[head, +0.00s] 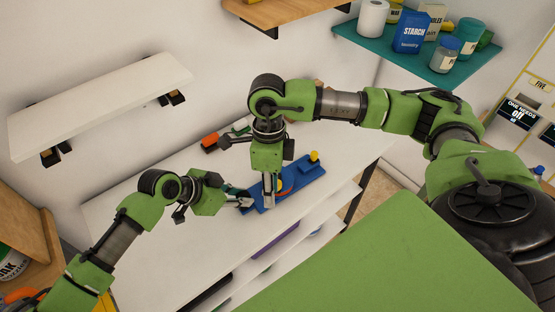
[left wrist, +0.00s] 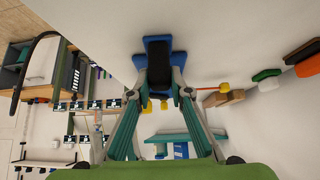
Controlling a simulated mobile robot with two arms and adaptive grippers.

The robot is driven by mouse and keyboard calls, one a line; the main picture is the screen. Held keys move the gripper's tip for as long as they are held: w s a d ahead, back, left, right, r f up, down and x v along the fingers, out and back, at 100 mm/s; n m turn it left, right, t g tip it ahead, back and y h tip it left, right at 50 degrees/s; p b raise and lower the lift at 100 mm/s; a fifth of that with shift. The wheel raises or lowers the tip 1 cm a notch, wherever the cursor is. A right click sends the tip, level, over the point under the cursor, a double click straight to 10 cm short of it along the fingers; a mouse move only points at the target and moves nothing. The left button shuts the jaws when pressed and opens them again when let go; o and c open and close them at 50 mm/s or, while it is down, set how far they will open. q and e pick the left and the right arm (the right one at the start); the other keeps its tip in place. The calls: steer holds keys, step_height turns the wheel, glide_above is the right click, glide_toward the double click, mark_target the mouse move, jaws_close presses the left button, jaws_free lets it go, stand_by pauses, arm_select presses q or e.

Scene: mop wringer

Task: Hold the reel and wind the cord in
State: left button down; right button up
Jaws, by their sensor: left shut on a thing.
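The reel's blue base (head: 300,182) lies on the white table, with an orange part (head: 282,184) and a yellow knob (head: 313,157) on it. My left gripper (head: 246,202) is at its left end. In the left wrist view, my left gripper (left wrist: 159,78) is shut on a black part (left wrist: 158,62) of the reel, with the blue base (left wrist: 157,41) behind. An orange cord (left wrist: 205,89) runs right to a small yellow piece (left wrist: 225,87). My right gripper (head: 268,202) points down over the base; its fingertips are too small to judge, and it hides part of the reel.
The white table (head: 130,215) is clear on its left. An orange-and-black tool (head: 209,141) and a green item (head: 240,130) lie at the back. A white wall shelf (head: 100,100) and a teal shelf (head: 385,52) with containers hang above.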

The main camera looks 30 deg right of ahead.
steer(key=shift+m+t+h, duration=0.5)
steer(key=shift+m+t, duration=0.3)
steer(key=shift+m, duration=0.1)
steer(key=w+d, duration=0.1)
steer(key=w+d+r, duration=0.1)
steer(key=d, duration=0.1)
steer(key=w+d+r, duration=0.1)
steer(key=w, duration=0.1)
steer(key=shift+d+r, duration=0.25)
steer(key=shift+d, duration=0.1)
steer(key=shift+f, duration=3.4)
steer(key=m, duration=2)
steer(key=shift+m, duration=0.4)
steer(key=shift+c, duration=0.3)
